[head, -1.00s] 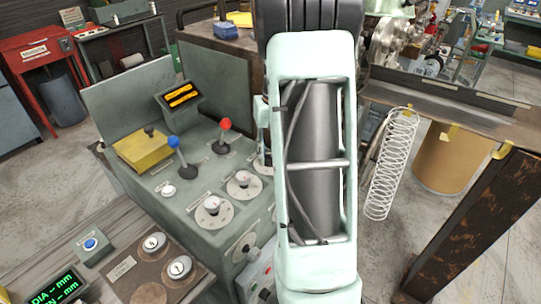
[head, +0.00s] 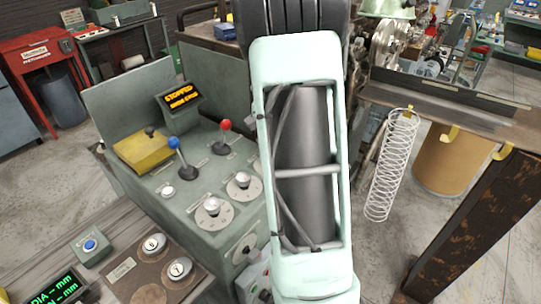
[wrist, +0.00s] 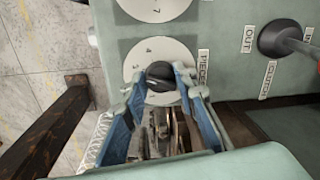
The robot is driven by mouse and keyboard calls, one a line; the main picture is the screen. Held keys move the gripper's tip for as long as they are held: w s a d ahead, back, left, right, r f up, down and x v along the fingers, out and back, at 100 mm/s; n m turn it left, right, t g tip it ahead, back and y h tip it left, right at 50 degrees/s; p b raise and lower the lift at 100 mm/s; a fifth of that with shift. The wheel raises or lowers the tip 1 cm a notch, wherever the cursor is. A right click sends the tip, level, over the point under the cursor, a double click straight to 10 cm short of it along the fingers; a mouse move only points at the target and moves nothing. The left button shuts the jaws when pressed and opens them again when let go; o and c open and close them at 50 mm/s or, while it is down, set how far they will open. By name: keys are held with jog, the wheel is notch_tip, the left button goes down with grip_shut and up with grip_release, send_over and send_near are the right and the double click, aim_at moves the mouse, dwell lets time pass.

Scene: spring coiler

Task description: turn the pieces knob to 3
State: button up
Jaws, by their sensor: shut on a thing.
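The pieces knob (wrist: 160,72) is black and sits on a round white dial (wrist: 133,76) next to a plate lettered PIECES (wrist: 204,68) in the wrist view. My gripper (wrist: 162,84) is shut on this knob, with a blue-lined finger on either side of it. The knob's pointer and several of the dial's figures are hidden or too small to read. In the head view, my arm hides the gripper and the knob it holds.
A second dial (wrist: 152,8) lies beside the held one, and a lever (wrist: 285,40) stands at right. In the head view, the green console (head: 185,190) carries blue (head: 173,142) and red (head: 226,124) levers. A wire spring (head: 392,165) hangs at right.

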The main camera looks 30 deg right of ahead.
dwell(0.5)
jog(key=o, duration=1.2)
jog(key=shift+c, duration=0.2)
jog(key=shift+r, duration=0.15)
notch_tip(320, 180, up, 12)
jog(key=shift+s+d, duration=0.2)
jog(key=shift+s, duration=0.15)
